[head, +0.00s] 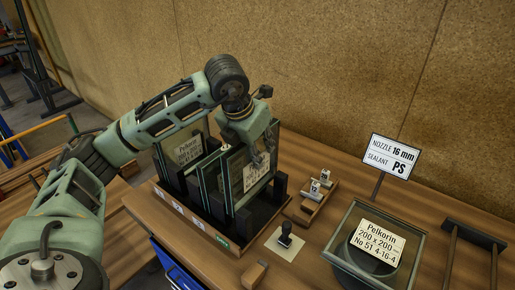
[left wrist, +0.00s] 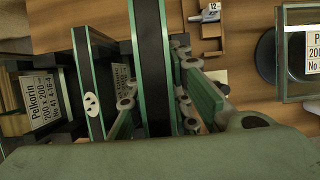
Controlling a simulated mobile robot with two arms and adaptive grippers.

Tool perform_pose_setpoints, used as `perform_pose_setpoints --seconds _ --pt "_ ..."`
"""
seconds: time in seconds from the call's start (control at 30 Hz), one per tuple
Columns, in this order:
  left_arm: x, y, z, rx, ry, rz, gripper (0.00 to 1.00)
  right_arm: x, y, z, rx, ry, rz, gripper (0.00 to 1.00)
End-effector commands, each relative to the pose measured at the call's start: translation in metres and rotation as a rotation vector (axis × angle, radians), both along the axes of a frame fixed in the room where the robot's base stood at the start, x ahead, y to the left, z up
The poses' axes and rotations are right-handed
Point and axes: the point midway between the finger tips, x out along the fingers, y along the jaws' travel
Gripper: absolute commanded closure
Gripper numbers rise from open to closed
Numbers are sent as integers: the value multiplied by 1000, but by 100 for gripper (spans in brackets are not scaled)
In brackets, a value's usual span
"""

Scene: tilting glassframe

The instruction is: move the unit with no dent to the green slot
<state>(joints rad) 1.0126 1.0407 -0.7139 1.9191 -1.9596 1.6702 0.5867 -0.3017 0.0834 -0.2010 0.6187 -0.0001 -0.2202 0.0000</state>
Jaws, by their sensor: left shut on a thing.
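A dark rack (head: 190,217) on the bench holds upright double-glazed units. A labelled unit (head: 186,136) stands at its left; it also shows in the left wrist view (left wrist: 38,88). My left gripper (head: 264,158) is shut on the top edge of the rightmost unit (head: 236,180), which is upright between black posts at the rack's right end. The green mark (head: 222,240) is on the front edge there. In the left wrist view the fingers (left wrist: 160,95) straddle this unit's green-edged glass (left wrist: 150,45). Its bottom edge is hidden; I cannot tell whether it is seated. I see no clear dent.
A middle unit (left wrist: 88,75) with a white marker stands close beside the held one. To the right are numbered stamps (head: 318,186), a black stamp on paper (head: 286,236), a sign (head: 393,156) and a glass-topped stand (head: 342,252). A wall stands behind.

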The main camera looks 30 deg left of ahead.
Motion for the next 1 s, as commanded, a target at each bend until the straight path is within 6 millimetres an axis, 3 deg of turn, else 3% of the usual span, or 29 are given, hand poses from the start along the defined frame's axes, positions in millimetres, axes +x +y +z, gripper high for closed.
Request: perform_pose_setpoints --seconds 0.6,1.0 --pt "1 0 -56 0 -5 1 100 3 3 -50 4 -5 -3 64" --pt "1 0 -69 0 -6 1 100 3 6 -62 7 -4 -3 64"
